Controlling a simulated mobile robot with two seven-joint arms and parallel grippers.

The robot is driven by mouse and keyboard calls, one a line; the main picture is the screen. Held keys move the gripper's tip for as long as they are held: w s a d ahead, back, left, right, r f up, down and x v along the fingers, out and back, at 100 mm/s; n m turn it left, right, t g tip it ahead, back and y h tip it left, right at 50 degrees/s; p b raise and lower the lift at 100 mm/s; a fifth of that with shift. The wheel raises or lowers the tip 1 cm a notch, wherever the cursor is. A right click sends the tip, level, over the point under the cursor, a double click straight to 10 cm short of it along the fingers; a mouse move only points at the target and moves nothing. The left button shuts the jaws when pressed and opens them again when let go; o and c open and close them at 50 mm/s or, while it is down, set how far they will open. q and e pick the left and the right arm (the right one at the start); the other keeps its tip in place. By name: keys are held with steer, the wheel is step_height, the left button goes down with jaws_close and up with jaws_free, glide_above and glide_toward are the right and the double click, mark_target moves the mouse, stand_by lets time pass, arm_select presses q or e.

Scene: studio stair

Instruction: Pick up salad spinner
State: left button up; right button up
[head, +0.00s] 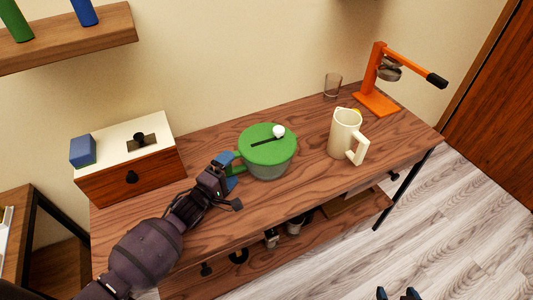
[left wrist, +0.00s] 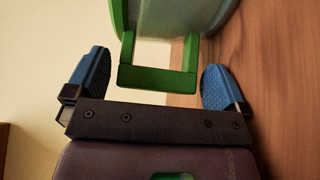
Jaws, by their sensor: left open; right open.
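The salad spinner (head: 268,152) stands on the wooden table, with a green lid, a white knob and a clear greenish bowl. Its green side handle points left, toward my left gripper (head: 230,172). In the left wrist view the handle (left wrist: 158,77) lies between the two blue fingers of my left gripper, with a gap on each side. The bowl (left wrist: 180,18) is at the top of that view. My left gripper is open and holds nothing. My right gripper (head: 398,294) shows only its blue fingertips at the bottom edge; they are apart, low over the floor.
A wooden box (head: 130,172) with a white top and a blue block (head: 83,151) stands left of the spinner. A cream pitcher (head: 344,135), a glass (head: 333,85) and an orange press (head: 376,80) stand to the right. Bare tabletop lies in front of the spinner.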

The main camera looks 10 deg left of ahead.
arm_select(q)
steer(key=shift+w+d, duration=0.35)
steer(key=shift+w, duration=0.3)
steer(key=c, duration=1)
steer(key=shift+c, duration=0.8)
steer(key=shift+r, duration=0.15)
